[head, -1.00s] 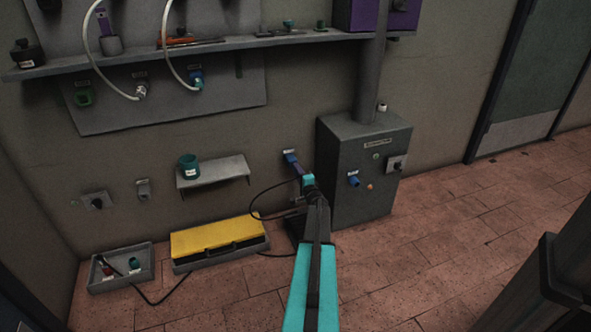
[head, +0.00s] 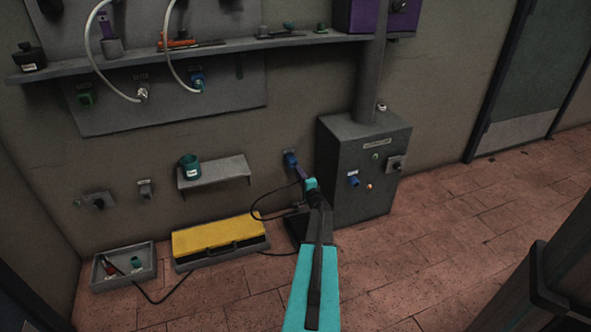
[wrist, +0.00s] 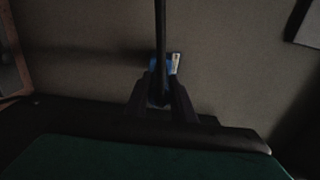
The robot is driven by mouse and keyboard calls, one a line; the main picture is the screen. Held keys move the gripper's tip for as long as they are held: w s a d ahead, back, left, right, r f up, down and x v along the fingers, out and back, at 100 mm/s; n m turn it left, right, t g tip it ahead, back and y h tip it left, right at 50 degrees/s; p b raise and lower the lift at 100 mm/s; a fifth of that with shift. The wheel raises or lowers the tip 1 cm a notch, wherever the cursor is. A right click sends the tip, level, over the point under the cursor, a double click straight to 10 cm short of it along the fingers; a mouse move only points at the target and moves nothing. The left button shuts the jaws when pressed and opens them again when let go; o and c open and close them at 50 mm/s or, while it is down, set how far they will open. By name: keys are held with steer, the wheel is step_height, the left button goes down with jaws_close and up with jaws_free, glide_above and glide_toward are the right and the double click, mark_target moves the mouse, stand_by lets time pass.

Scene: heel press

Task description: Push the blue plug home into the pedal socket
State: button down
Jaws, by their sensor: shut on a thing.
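My gripper (head: 300,172) reaches to the back wall, left of the grey cabinet, and is shut. Blue parts (head: 290,159) show at its tips against the wall. The blue plug and the socket there overlap, so I cannot tell where one ends or how deep the plug sits. A dark cable (head: 254,206) loops left from beside the gripper. In the wrist view the dark fingers (wrist: 162,100) close around a dark piece below the blue part (wrist: 154,64), which has a white label beside it. A dark upright strip, perhaps the cable, covers its middle.
The grey cabinet (head: 370,185) with a blue connector (head: 353,179) stands close on the right. A small shelf (head: 215,173) with a teal cup (head: 189,167) is left. A yellow-topped box (head: 218,236) and a grey tray (head: 103,284) are on the floor.

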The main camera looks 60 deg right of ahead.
steer(key=shift+p+v, duration=0.7)
steer(key=shift+v, duration=0.5)
steer(key=p+v, duration=0.6)
steer(key=v, duration=1.7)
steer(key=shift+s+p, duration=0.2)
steer(key=shift+p, duration=0.15)
stand_by(3.6)
steer(key=shift+d, duration=0.1)
